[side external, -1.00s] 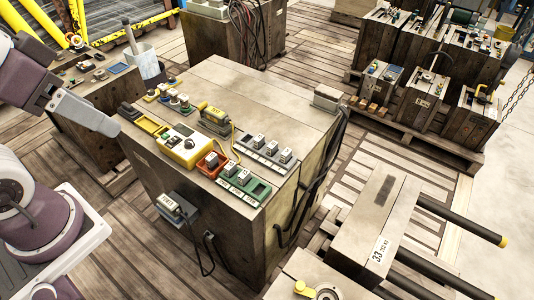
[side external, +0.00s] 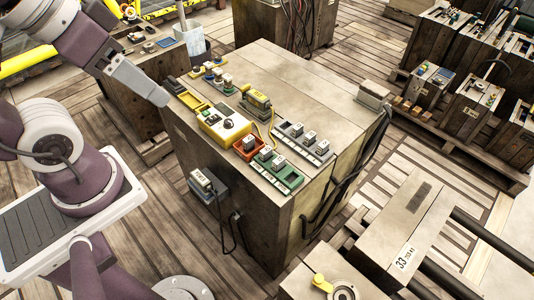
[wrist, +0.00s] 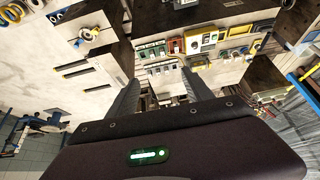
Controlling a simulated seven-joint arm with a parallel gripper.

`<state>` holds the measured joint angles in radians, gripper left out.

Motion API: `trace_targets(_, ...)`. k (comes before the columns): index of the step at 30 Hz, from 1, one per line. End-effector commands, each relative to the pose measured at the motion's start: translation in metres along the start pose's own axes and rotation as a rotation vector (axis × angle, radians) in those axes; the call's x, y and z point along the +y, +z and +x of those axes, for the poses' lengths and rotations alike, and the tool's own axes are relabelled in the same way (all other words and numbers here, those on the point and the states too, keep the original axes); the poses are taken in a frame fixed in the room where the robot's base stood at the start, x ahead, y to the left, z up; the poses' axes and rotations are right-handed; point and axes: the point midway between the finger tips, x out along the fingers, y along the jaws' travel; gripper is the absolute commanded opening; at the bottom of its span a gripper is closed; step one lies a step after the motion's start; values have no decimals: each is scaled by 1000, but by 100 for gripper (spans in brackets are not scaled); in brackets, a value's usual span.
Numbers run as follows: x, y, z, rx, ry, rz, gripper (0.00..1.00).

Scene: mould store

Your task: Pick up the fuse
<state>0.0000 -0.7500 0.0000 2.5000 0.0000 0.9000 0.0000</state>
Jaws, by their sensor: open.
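Several small grey blocks with pale label faces, which look like fuses, stand on the large wooden block; I cannot tell which is the task's fuse. One sits in a red holder (side external: 238,151), two in a green holder (side external: 291,181), several in a grey strip (side external: 325,155). In the wrist view, the green holder (wrist: 143,54) and red holder (wrist: 172,48) lie beyond my fingers. My gripper (wrist: 163,92) is open, its fingers spread with nothing seen held. In the side view the arm's end (side external: 160,95) is near the block's left corner, apart from the holders.
A yellow meter (side external: 223,125) and a yellow-grey device (side external: 257,104) stand beside the holders. A grey box with a cable (side external: 208,186) hangs on the block's front side. A small box (side external: 373,95) sits at its right corner. The top's back part is clear.

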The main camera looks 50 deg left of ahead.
Motion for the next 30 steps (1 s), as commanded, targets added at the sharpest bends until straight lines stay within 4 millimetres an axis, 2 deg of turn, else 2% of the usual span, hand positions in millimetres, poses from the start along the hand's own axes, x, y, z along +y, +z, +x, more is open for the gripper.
trace_targets(11,1,-2,1,-8,6,-11,58)
trace_targets(14,10,-22,12,-78,52,-110,58)
trace_targets(16,19,-47,32,-164,101,-253,58)
trace_targets(20,26,-97,95,-334,159,-592,58)
trace_targets(23,19,-122,162,-453,152,-869,58)
trace_targets(24,14,-126,192,-498,137,-982,58)
trace_targets(26,4,-127,238,-557,103,-1144,58)
trace_targets(27,-3,-124,268,-588,75,-1243,58)
trace_targets(30,-19,-107,327,-648,1,-1444,58)
